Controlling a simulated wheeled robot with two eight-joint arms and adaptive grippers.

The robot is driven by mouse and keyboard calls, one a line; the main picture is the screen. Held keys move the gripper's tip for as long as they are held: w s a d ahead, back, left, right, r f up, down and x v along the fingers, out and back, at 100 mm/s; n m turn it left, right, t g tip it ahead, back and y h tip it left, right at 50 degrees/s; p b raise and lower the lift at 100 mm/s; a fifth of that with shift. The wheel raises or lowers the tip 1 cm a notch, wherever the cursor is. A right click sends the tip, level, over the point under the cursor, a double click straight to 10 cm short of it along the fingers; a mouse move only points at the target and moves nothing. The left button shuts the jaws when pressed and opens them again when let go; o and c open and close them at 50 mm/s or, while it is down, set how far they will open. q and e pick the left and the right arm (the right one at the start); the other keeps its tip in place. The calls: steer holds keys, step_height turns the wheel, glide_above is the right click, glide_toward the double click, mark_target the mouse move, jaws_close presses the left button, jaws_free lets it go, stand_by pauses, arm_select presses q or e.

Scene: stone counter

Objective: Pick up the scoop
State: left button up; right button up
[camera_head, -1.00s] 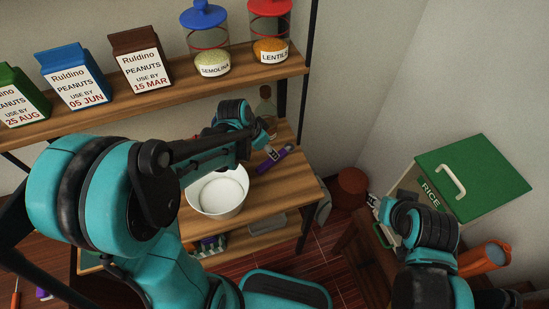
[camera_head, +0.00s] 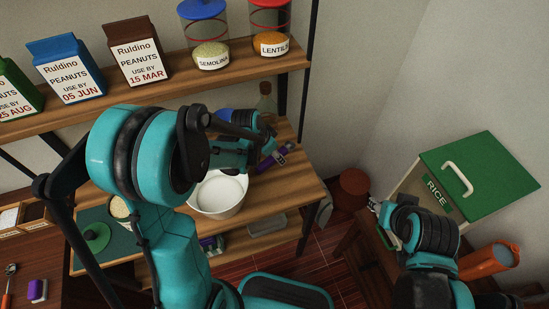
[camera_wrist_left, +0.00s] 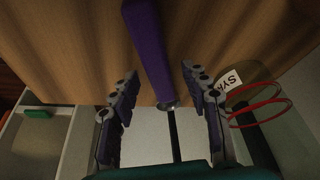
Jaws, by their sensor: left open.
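A tool with a purple handle and a thin metal shaft (camera_wrist_left: 146,45) lies along the wooden surface in the left wrist view. Its working end is hidden, so I cannot tell whether it is the scoop. In the head view it shows as purple (camera_head: 284,150) beside my left gripper (camera_head: 270,157), right of the white bowl (camera_head: 217,210). In the left wrist view my left gripper (camera_wrist_left: 158,72) is open, with one finger on each side of the handle and gaps between. My right gripper (camera_head: 374,205) is by the rice bin (camera_head: 414,185); its jaws are too small to read.
A bottle (camera_head: 265,105) stands behind the left gripper. A jar with red rings (camera_wrist_left: 258,100) is close to the right finger in the wrist view. An orange cylinder (camera_head: 488,260) is at the right. The shelf front (camera_head: 295,185) is clear.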

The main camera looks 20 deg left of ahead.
arm_select(q)
steer(key=shift+f+b, duration=0.25)
steer(key=shift+b, duration=0.05)
stand_by(0.5)
jaws_close()
